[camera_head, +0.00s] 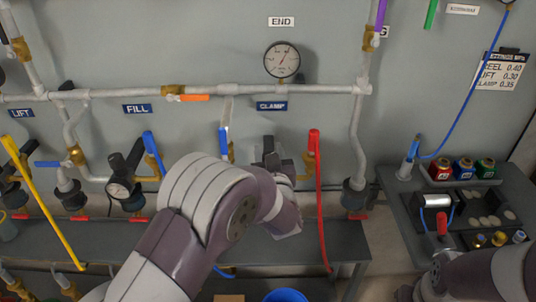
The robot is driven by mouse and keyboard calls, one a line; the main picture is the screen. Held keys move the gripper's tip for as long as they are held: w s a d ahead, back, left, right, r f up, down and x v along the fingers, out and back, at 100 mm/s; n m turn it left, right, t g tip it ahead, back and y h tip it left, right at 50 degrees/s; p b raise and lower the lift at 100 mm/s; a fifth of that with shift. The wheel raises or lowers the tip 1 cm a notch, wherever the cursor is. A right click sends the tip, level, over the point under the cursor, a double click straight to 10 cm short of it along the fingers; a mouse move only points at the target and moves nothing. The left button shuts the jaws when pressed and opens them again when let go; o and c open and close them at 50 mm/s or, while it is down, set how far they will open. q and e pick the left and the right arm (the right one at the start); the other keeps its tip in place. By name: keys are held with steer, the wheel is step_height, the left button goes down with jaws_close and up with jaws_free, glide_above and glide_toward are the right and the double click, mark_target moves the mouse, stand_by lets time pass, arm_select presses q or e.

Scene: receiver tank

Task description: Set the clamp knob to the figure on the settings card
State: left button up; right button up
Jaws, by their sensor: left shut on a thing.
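The settings card (498,72) hangs at the upper right; its last line reads CLAMP 0.35, and the line above reads LIFT 0.30. The blue CLAMP label (272,106) is on the wall at the centre. My left gripper (271,154) is just below that label, seen mostly from behind, and shut on the clamp knob. My wrist hides most of the knob and any dial on its regulator.
A round gauge (283,60) is above the label, below an END sign. The FILL regulator (119,190) is further left. A side bench (400,190) holds coloured cans.

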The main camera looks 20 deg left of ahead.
arm_select(q)
steer(key=m+h+b, duration=0.1)
steer(key=h, duration=0.1)
steer(key=m+t+h+b, duration=0.1)
steer(key=m+h+b, duration=0.1)
steer(key=h, duration=0.1)
steer(key=shift+d+f+m, duration=0.15)
steer(key=shift+f+m, duration=0.05)
steer(key=shift+m, duration=0.1)
steer(key=m+h+b, duration=0.1)
steer(key=h, duration=0.2)
steer(key=shift+d+m, duration=0.2)
steer(key=shift+m, duration=0.2)
steer(key=shift+d+r+m+h+b, duration=0.15)
steer(key=shift+m+h+b, duration=0.4)
steer(key=shift+h, duration=0.55)
steer(key=o, duration=1)
steer(key=shift+c, duration=0.2)
steer(key=s+a+p, duration=0.1)
steer(key=s+a, duration=0.1)
steer(key=s, duration=1)
steer(key=shift+s+a+p, duration=0.2)
steer(key=shift+p, duration=0.1)
